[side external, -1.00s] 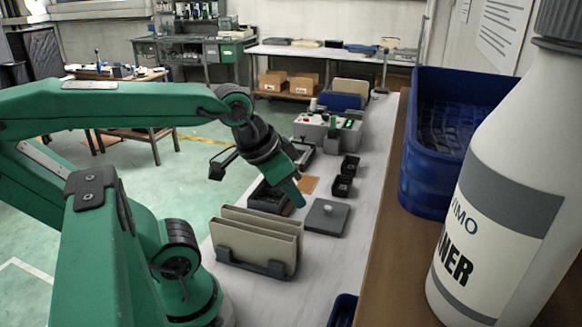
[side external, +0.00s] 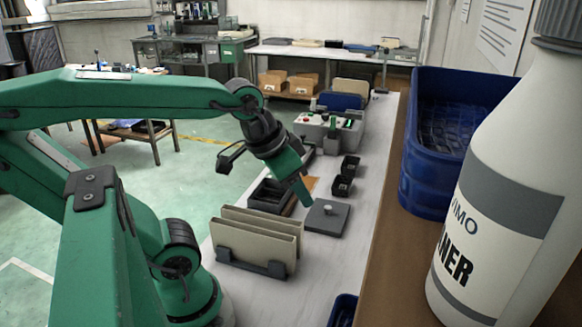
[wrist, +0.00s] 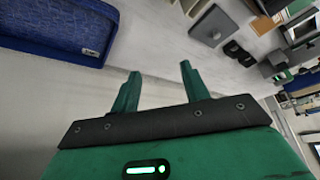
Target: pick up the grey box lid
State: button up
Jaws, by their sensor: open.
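The grey box lid (side external: 322,222) is a flat square plate with a small round knob on top. It lies flat on the light bench in the side view. It also shows near the top of the wrist view (wrist: 211,22), beyond my fingertips. My gripper (side external: 304,192) points down just left of the lid in the side view, its tips apparently above the bench; the exact gap is unclear. In the wrist view my gripper (wrist: 158,72) has its two green fingers apart with nothing between them.
Upright beige panels in a dark rack (side external: 250,262) stand in front of my gripper. A dark open box (side external: 268,196) is at its left. Small black bins (side external: 342,186) sit behind the lid. A blue crate (side external: 425,185) and white bottle stand right. Bench right of the lid is clear.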

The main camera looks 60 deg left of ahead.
jog(key=w+a+g, duration=0.2)
jog(key=w+a, duration=0.1)
jog(key=w, duration=0.3)
jog(key=g, duration=0.3)
send_near(328, 207)
jog(key=shift+s+d, duration=0.1)
jog(key=shift+d, duration=0.2)
jog(key=shift+a+f, duration=0.3)
jog(key=shift+f, duration=1.45)
jog(key=shift+f, duration=0.1)
jog(key=shift+w+f, duration=0.2)
jog(key=shift+f, duration=2.3)
